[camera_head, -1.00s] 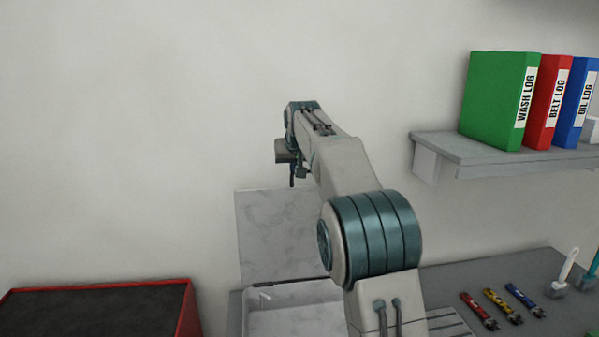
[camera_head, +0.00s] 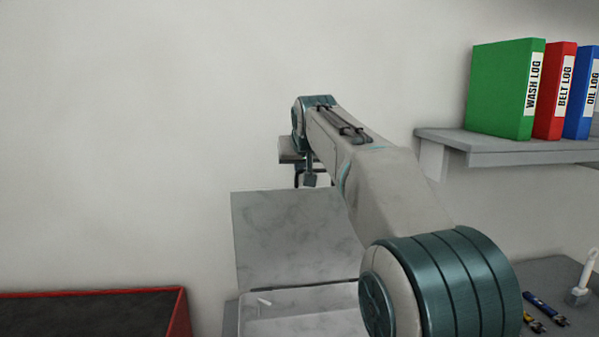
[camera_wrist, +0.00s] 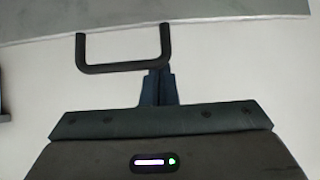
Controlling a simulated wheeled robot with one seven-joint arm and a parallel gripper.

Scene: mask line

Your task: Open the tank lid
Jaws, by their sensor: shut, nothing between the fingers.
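The tank lid (camera_head: 285,240) is a grey marbled panel. It stands raised, nearly upright, at the back of the open tank (camera_head: 320,327) in the head view. In the wrist view, a strip of the lid (camera_wrist: 220,12) crosses the top, with a black U-shaped handle (camera_wrist: 125,68) on its edge. My gripper (camera_wrist: 160,72) is shut and empty, its fingertips at the right part of the handle's bar. I cannot tell whether they touch it. In the head view my gripper (camera_head: 309,180) is small, just above the lid's top edge, and my arm covers the lid's right side.
A red-rimmed dark bin (camera_head: 90,318) stands at lower left. A wall shelf (camera_head: 500,150) with green, red and blue binders is at right. Tools (camera_head: 548,310) and a white-handled brush (camera_head: 585,280) lie on the counter at lower right. The wall area at left is clear.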

